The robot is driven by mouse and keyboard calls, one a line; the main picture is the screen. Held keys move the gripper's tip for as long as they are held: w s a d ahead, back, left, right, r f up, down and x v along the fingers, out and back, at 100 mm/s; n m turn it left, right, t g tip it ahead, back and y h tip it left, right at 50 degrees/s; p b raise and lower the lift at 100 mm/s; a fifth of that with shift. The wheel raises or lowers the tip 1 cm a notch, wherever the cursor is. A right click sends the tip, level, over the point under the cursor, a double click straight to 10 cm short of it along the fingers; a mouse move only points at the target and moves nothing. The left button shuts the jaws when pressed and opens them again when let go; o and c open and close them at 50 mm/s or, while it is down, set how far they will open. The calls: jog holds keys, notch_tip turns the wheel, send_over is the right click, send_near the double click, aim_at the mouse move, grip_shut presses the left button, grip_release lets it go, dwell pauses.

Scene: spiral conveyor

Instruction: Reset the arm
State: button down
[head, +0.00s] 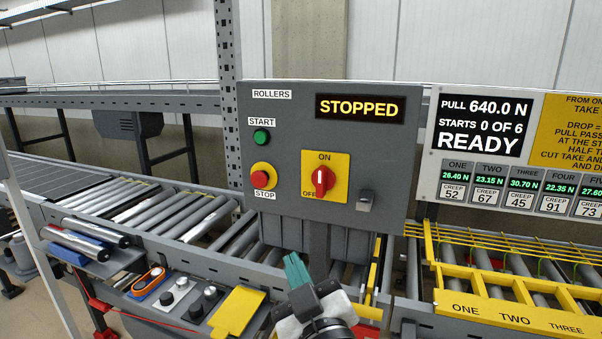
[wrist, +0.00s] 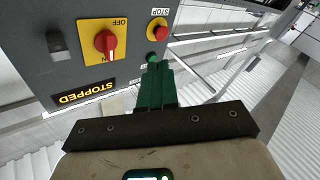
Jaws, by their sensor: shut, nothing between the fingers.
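My gripper (head: 295,268) shows at the bottom middle of the head view, its green fingers together and empty, pointing up in front of the lower edge of the grey control panel (head: 280,220). In the wrist view my gripper (wrist: 154,68) also shows closed, with nothing between the fingers. The panel appears upside down there, and the green start button (wrist: 153,60) shows just beyond the fingertips. I cannot tell from this whether they touch it. In the head view the fingers are well below the start button (head: 261,137).
The panel has a red stop button (head: 262,181), a red rotary switch (head: 320,181) and a lit STOPPED display (head: 357,107). Roller conveyors (head: 190,218) run left and right behind. A tool shelf (head: 160,285) is at left, a yellow frame (head: 480,285) at right.

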jog(key=s+d+f+m+g+h, duration=0.3)
jog(key=s+d+f+g, duration=0.1)
jog(key=d+f, duration=0.65)
jog(key=s+d+f+m+g+h, duration=0.3)
jog(key=s+d+f, duration=0.1)
jog(key=d+f, duration=0.6)
jog(key=s+d+f+m+g, duration=0.1)
jog(key=s+d+f+g, duration=0.1)
jog(key=s+f, duration=0.3)
jog(key=s+d+f+m+g, duration=0.1)
jog(key=s+d+f+g, duration=0.2)
jog(key=s, duration=0.9)
jog(key=s+d+f+m+g, duration=0.1)
jog(key=s+d+f+g, duration=0.1)
jog(key=s+f+g, duration=0.3)
jog(key=s+f, duration=0.3)
jog(key=shift+s+d+f+g, duration=0.2)
jog(key=shift+s+f+g, duration=0.05)
jog(key=shift+f+g, duration=0.05)
